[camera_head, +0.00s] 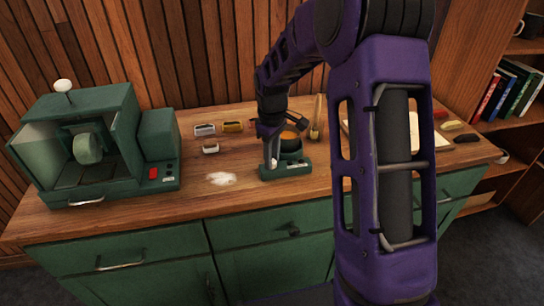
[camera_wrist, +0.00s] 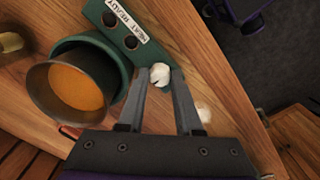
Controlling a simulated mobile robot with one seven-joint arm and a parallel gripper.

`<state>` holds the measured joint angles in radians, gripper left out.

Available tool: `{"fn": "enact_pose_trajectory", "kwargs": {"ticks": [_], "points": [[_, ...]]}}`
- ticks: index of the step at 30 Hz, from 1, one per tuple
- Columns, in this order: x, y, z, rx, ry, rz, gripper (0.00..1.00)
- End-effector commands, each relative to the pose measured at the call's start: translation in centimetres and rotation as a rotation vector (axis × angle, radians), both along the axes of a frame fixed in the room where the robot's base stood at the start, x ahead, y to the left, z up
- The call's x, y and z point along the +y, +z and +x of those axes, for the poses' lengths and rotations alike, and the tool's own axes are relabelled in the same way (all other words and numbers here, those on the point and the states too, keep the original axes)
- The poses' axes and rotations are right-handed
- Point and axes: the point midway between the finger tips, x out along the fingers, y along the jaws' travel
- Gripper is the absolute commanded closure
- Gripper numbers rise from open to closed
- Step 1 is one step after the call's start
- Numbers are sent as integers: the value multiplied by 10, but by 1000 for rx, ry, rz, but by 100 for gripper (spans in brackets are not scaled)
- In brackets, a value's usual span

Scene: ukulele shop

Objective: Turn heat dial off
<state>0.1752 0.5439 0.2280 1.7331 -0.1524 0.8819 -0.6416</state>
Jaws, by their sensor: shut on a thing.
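The green heater base (camera_wrist: 155,42) carries a "HEAT READY" label and dark round fittings. In the head view the base (camera_head: 300,167) stands near the counter's front edge. A dark pot (camera_wrist: 50,88) with orange contents sits on it. A small white dial (camera_wrist: 160,73) is at the base's end. My gripper (camera_wrist: 161,82) is shut on this dial, with a finger on each side. In the head view my gripper (camera_head: 270,158) reaches down beside the pot's left side; the dial is hidden there. The dial's pointer or markings cannot be made out.
A green machine (camera_head: 110,150) with a red switch stands at the left. A whitish patch (camera_head: 221,179) and small blocks (camera_head: 205,130) lie left of the heater. A brush-like tool (camera_head: 317,118) is behind it. Books (camera_head: 510,92) fill a shelf at the right.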

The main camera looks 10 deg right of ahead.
Motion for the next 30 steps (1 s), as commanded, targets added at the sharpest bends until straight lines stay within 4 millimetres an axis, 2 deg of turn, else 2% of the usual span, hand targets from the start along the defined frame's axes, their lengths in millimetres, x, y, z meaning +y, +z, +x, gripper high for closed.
{"fn": "enact_pose_trajectory", "kwargs": {"ticks": [18, 19, 23, 24, 30], "points": [[0, 1, 1, -1, 42, 0, 100], [0, 1, 1, -1, 42, 0, 63], [0, 0, 0, -1, 42, 0, 40], [0, 0, 0, -1, 42, 0, 37], [0, 0, 0, 0, 41, 0, 37]]}}
